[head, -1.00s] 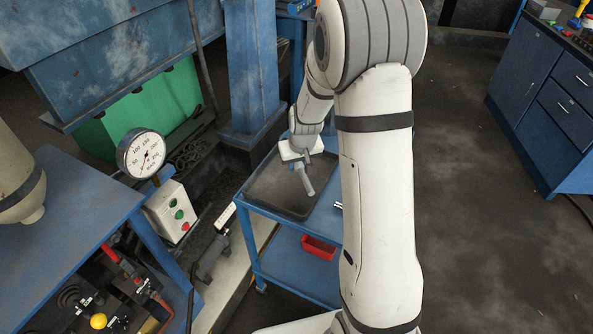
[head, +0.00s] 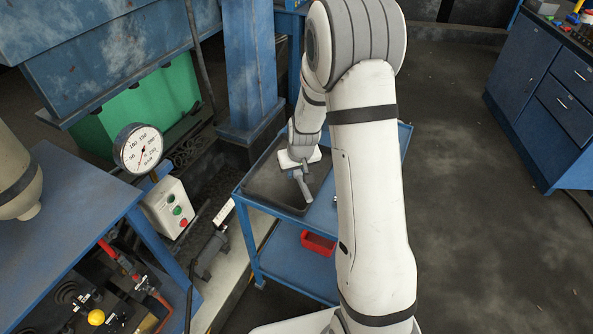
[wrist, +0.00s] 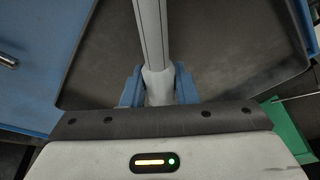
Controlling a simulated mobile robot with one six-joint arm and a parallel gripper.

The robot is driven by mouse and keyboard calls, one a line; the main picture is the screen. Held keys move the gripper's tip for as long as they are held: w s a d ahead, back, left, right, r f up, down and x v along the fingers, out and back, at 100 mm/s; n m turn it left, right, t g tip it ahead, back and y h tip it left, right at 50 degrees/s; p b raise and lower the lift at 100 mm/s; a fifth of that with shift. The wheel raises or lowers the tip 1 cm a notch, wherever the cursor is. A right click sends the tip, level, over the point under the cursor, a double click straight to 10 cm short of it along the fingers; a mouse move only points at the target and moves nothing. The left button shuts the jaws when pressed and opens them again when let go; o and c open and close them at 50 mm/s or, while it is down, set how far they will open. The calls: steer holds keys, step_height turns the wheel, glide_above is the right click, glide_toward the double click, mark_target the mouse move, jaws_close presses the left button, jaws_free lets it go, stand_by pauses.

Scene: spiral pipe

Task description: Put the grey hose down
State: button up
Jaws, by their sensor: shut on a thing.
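The grey hose (head: 304,187) is a short, light grey tube held in my gripper (head: 299,172) in the head view. My gripper is over the dark tray (head: 263,192) on top of the blue cart. In the wrist view the hose (wrist: 153,40) runs up from between the two blue fingers of my gripper (wrist: 158,88), which are shut on it. The dark tray floor (wrist: 225,50) lies behind the hose. I cannot tell whether the hose touches the tray.
The blue cart (head: 280,221) has a red bin (head: 318,243) on its lower shelf. A blue bench with a pressure gauge (head: 139,148) and a button box (head: 172,206) stands to the left. Blue cabinets (head: 545,100) stand at the right, with open floor between.

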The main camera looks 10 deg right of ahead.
mark_target(300, 178)
steer(key=shift+f, duration=0.1)
steer(key=o, duration=1)
step_height(300, 178, up, 2)
steer(key=shift+r+p, duration=0.1)
steer(key=shift+p, duration=0.75)
steer(key=v, duration=1.2)
steer(key=shift+m, duration=0.4)
steer(key=s+r, duration=0.3)
steer(key=s, duration=0.4)
steer(key=s+r, duration=0.3)
steer(key=s, duration=0.5)
steer(key=s+a+r+b, duration=0.1)
steer(key=s+r, duration=0.2)
steer(key=s, duration=0.5)
steer(key=shift+s+a+r, duration=0.1)
steer(key=shift+s+r, duration=0.15)
steer(key=shift+r, duration=0.15)
